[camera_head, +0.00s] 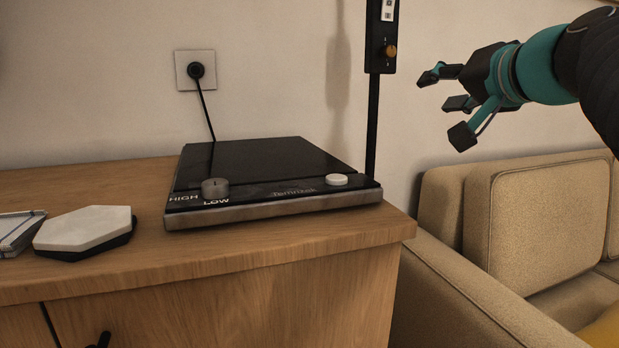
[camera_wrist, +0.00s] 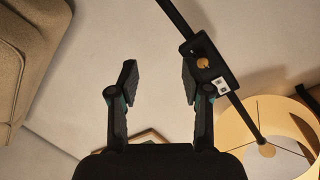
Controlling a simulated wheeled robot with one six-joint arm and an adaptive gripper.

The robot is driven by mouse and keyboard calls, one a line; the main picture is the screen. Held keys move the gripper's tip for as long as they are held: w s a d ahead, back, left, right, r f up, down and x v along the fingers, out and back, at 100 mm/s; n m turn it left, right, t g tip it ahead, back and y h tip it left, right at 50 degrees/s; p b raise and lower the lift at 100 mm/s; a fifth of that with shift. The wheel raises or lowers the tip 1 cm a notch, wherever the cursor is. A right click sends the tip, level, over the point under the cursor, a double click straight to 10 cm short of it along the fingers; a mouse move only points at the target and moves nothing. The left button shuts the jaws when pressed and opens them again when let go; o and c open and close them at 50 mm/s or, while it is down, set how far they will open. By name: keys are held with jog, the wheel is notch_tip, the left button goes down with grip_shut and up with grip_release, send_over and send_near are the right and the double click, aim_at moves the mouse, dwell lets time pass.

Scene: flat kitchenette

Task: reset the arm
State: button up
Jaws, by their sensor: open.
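My gripper (camera_head: 447,103) is in the upper right of the head view, in the air in front of the wall and above the sofa. Its fingers are spread apart, point left, and hold nothing. In the wrist view my gripper (camera_wrist: 158,82) shows two separated fingers with only the pale wall between them. My arm comes in from the right edge of the head view.
A black hotplate (camera_head: 270,165) with knobs stands on a wooden cabinet (camera_head: 250,250), beside a hexagonal pad (camera_head: 85,228). A black pole with a switch box (camera_head: 382,35) rises left of my gripper. A beige sofa (camera_head: 530,220) is below. A lampshade (camera_wrist: 262,125) shows in the wrist view.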

jog(key=s+f+g+h+p, duration=0.1)
jog(key=s+f+g+p, duration=0.2)
jog(key=f, duration=0.8)
jog(key=s+f+g+h+p, duration=0.15)
jog(key=s+f+g, duration=0.3)
jog(key=f, duration=0.65)
jog(key=s+a+f+n+g+p, duration=0.1)
jog(key=s+a+f+n+p, duration=0.1)
jog(key=s, duration=0.4)
jog(key=s+a+f+n+g+h+p, duration=0.1)
jog(key=s+a+f+n+p, duration=0.2)
jog(key=s+f, duration=0.3)
jog(key=shift+p, duration=0.6)
jog(key=shift+f, duration=0.1)
